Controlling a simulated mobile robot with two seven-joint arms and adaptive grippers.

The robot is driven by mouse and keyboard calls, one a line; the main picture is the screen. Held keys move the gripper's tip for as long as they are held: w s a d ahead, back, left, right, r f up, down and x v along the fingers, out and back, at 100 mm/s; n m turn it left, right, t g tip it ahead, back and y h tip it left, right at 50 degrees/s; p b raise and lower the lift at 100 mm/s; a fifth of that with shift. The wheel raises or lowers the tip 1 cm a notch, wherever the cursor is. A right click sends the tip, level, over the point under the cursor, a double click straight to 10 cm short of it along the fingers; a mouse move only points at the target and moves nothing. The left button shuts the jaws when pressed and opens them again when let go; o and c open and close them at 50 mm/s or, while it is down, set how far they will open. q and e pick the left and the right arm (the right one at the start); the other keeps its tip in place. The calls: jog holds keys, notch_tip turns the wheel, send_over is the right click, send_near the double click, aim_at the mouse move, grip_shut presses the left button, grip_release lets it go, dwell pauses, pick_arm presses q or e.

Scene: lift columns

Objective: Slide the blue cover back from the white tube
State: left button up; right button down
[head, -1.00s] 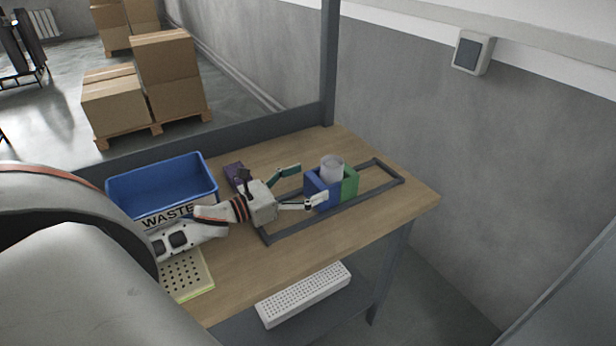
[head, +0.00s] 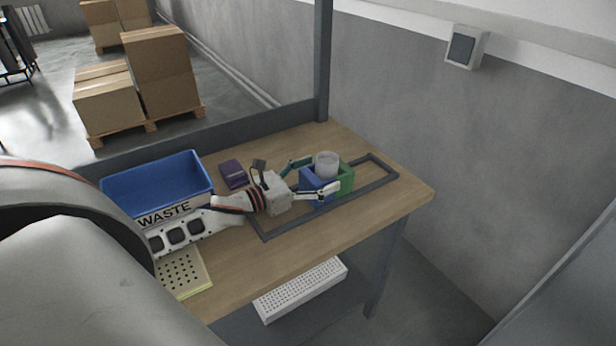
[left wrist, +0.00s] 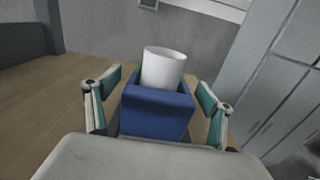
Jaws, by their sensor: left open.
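The blue cover (head: 317,188) stands on the dark rail frame on the table, against a green block (head: 346,179). The white tube (head: 327,163) stands upright, its top showing above the blue and green parts; its lower part is hidden. In the left wrist view the blue cover (left wrist: 156,113) is straight ahead, with the white tube (left wrist: 163,68) behind it. My left gripper (head: 314,177) is open, with one finger on either side of the blue cover. In the wrist view gaps show between the fingers and the cover. My right gripper is not in view.
A blue WASTE bin (head: 158,188) stands at the table's left, near a purple box (head: 232,174) and a yellow-edged perforated block (head: 182,272). The rail frame (head: 268,235) lies around the cover. The table's right end is clear.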

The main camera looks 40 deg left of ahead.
pick_arm(q)
jog(key=shift+x, duration=1.5)
jog(key=c, duration=1.2)
